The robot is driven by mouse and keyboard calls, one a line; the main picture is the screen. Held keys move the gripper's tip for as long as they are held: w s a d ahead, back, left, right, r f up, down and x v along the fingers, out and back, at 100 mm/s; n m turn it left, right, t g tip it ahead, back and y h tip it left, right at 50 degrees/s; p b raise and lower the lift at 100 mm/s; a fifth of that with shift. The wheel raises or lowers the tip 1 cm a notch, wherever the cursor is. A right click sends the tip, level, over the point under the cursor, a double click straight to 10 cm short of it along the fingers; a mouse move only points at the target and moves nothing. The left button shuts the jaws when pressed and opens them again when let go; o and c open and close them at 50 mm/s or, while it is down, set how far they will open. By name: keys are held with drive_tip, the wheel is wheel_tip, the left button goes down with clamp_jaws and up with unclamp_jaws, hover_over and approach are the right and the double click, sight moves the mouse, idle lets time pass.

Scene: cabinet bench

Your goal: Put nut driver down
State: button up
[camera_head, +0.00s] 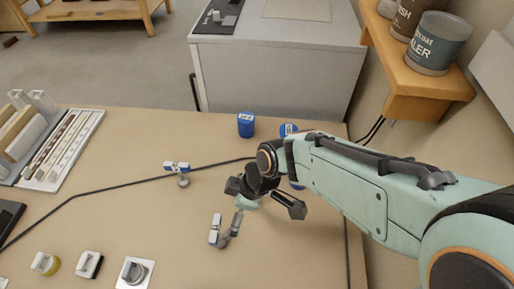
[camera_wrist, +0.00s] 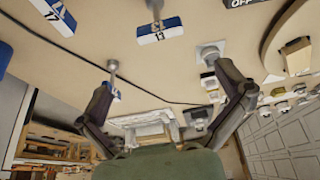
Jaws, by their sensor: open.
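My gripper (camera_head: 266,203) is open above the bench, its two dark fingers spread apart; they also show in the wrist view (camera_wrist: 163,78). Nothing sits between them. A small grey-and-white piece with a stem (camera_head: 217,232) lies on the bench just below and left of the gripper in the head view. A T-shaped piece with a blue-and-white label bar (camera_head: 177,166) and a grey stem stands farther left. In the wrist view a label bar reading 13 (camera_wrist: 160,30) lies ahead of the fingers. I cannot tell for certain which piece is the nut driver.
Two blue containers stand at the back, one in clear view (camera_head: 246,125), one partly behind my arm. Knobs and switches (camera_head: 133,271) line the front left. A slotted rack (camera_head: 65,150) is at far left. A black cable crosses the bench. A wooden shelf (camera_head: 420,75) juts out at right.

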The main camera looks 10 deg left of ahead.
drive_tip(key=s+d+r+m+h, duration=0.2)
drive_tip(key=s+d+m, duration=0.3)
drive_tip(key=d+m, duration=0.3)
drive_tip(key=s+d+r+m+h, duration=0.1)
drive_tip(key=s+d+r+m, duration=0.2)
drive_tip(key=s+d+m, duration=0.2)
drive_tip(key=d+m, duration=0.3)
drive_tip(key=shift+s+r+m+h, duration=0.2)
drive_tip(key=shift+r+m+h, duration=0.1)
drive_tip(key=shift+m+h, duration=0.1)
idle(0.7)
